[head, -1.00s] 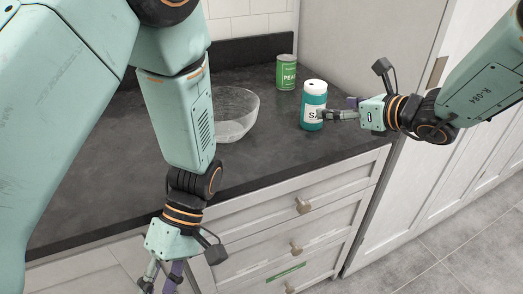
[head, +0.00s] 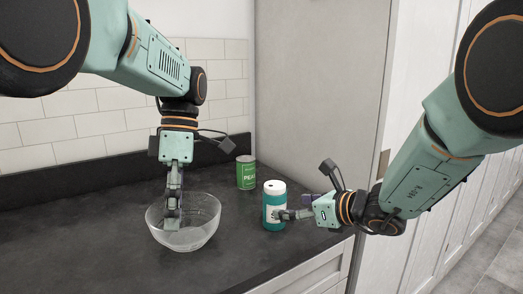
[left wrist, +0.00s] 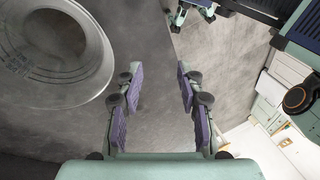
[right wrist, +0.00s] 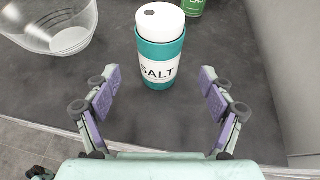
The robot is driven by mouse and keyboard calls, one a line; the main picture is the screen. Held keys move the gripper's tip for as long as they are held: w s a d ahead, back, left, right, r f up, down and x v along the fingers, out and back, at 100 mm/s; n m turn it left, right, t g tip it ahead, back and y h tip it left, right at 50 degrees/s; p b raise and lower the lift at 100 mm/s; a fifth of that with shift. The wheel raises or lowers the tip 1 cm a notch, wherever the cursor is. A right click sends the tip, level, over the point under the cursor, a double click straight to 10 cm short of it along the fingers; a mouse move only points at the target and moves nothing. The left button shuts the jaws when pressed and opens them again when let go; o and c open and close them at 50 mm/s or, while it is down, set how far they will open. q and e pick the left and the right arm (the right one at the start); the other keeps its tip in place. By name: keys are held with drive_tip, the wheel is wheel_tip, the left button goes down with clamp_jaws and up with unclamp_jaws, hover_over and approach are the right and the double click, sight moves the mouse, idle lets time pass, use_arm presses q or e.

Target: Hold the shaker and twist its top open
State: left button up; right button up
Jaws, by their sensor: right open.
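The salt shaker (head: 273,212), teal with a white top and a SALT label, stands upright on the counter. My right gripper (head: 285,215) is open beside it, on its right in the head view. In the right wrist view the shaker (right wrist: 160,62) stands just beyond the open fingertips (right wrist: 158,75), roughly centred between them. My left gripper (head: 173,218) points down and overlaps the bowl in the head view. In the left wrist view its fingers (left wrist: 157,78) are apart with only bare surface visible between them.
A clear glass bowl (head: 204,235) stands left of the shaker and shows left of my left fingers in the left wrist view (left wrist: 88,78). A green PEAS can (head: 246,174) stands behind the shaker. A tall cabinet side panel (head: 320,90) closes off the right. The counter's left part is clear.

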sight(274, 206)
drive_tip(key=shift+d, duration=0.1)
drive_tip(key=shift+w+f, duration=0.1)
drive_tip(key=shift+w, duration=0.05)
drive_tip(key=shift+w+a, duration=0.15)
drive_tip(key=shift+a, duration=0.2)
drive_tip(key=x, duration=0.6)
drive_tip(key=shift+w+a+f, duration=0.1)
drive_tip(key=shift+w+f, duration=0.05)
use_arm(q)
drive_tip(key=w+d+r+n+t+h, duration=0.1)
drive_tip(key=w+d+r+n+t, duration=0.2)
drive_tip(key=w+d, duration=0.4)
drive_tip(key=w+d+r+n+t+h, duration=0.2)
drive_tip(key=w+d+r+n+t, duration=0.1)
drive_tip(key=w+d, duration=0.4)
drive_tip(key=shift+w+d+r+t, duration=0.2)
drive_tip(key=shift+w+t, duration=0.3)
drive_tip(key=shift+w, duration=0.75)
use_arm(e)
drive_tip(key=shift+a, duration=0.25)
use_arm(q)
drive_tip(key=shift+w+d+f, duration=0.1)
use_arm(e)
drive_tip(key=shift+w, duration=0.1)
drive_tip(key=shift+c, duration=0.2)
